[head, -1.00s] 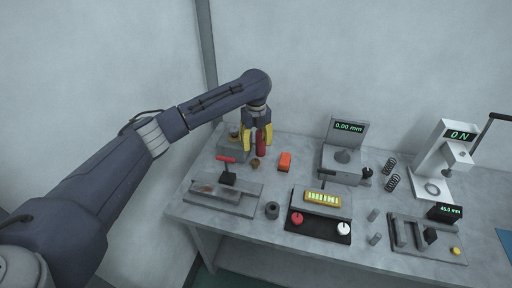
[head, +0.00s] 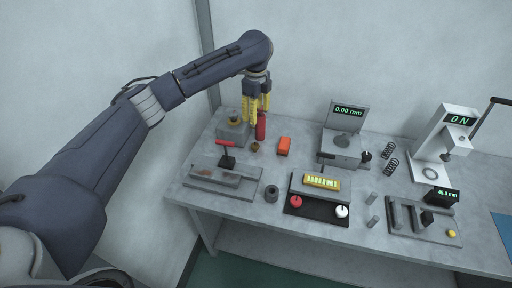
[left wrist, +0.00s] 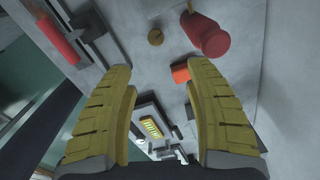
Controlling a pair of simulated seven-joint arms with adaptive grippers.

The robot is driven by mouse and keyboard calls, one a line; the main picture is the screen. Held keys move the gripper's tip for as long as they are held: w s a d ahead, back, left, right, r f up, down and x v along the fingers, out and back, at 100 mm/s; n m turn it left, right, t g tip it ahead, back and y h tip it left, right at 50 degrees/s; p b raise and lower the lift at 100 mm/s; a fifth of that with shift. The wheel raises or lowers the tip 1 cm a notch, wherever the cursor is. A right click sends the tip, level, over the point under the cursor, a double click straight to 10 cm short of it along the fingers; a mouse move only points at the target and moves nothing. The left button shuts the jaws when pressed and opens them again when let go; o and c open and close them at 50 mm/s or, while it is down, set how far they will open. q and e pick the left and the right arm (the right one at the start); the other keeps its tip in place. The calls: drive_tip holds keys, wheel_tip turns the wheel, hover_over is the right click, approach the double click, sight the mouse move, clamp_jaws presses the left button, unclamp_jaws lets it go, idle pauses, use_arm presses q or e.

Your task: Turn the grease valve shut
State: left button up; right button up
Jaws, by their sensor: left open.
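My left gripper (head: 256,110) is open and empty, pointing down over the bench's back left. Its two yellow fingers also show in the left wrist view (left wrist: 158,75), apart with nothing between the tips. A red bottle-like cylinder (head: 261,128) stands just below and right of the fingers; it also shows in the left wrist view (left wrist: 208,38). A grey block with a brass knob (head: 233,121) stands left of the gripper. A small brass piece (head: 255,147) lies in front. I cannot tell for sure which part is the grease valve. My right gripper is out of view.
A grey fixture with a red T-handle (head: 226,143) stands in front left. A gauge reading 0.00 mm (head: 348,112), springs (head: 389,149) and a press (head: 460,118) stand farther right.

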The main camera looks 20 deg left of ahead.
sight(256, 145)
use_arm(q)
drive_tip(key=f+n, duration=0.1)
drive_tip(key=f, duration=0.4)
drive_tip(key=f+n, duration=0.2)
drive_tip(key=f, duration=0.4)
drive_tip(key=f+n, duration=0.1)
drive_tip(key=f, duration=0.5)
drive_tip(key=shift+s+f+n, duration=0.25)
drive_tip(key=shift+n, duration=0.05)
drive_tip(key=shift+c, duration=0.2)
clamp_jaws()
idle(0.3)
